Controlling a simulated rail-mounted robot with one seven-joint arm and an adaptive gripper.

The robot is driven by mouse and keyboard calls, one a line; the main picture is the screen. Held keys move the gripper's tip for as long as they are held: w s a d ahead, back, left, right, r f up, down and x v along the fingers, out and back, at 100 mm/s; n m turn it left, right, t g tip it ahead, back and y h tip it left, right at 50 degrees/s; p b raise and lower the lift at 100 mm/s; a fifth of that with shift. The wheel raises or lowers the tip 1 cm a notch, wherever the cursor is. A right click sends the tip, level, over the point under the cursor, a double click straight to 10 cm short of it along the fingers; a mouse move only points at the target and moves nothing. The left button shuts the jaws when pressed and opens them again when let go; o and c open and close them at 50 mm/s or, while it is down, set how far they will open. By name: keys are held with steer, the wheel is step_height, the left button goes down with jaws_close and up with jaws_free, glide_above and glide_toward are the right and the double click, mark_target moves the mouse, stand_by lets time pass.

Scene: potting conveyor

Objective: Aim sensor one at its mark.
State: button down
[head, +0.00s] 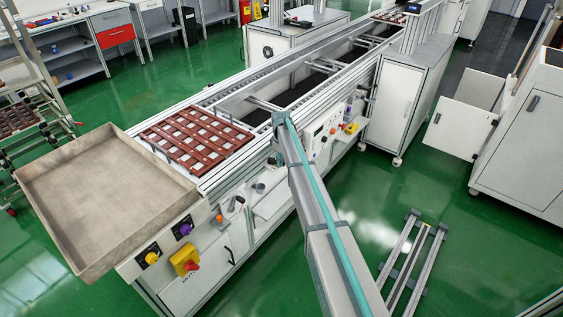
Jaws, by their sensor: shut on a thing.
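I cannot make out sensor one or its mark for certain in the head view. A long grey link with a teal stripe, seemingly my arm, rises from the bottom edge and ends over the conveyor's near rail. It hides part of the conveyor side. My gripper's fingers do not show.
A red-brown slatted tray (168,140) lies on the conveyor. A shallow beige bin (68,240) stands at its left end, above a panel with a yellow-and-red button (186,262). A white cabinet (405,105) stands at the right. Grey rails (411,262) lie on open green floor.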

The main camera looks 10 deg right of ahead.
steer(key=shift+s+a+m+b, duration=0.2)
steer(key=shift+s+m+b, duration=0.05)
steer(key=shift+m, duration=0.45)
steer(key=shift+s+a+m+b, duration=0.15)
steer(key=shift+s+m+b, duration=0.05)
steer(key=shift+m, duration=0.5)
steer(key=c, duration=1.1)
jaws_free()
step_height(320, 180, up, 12)
steer(key=shift+r, duration=0.1)
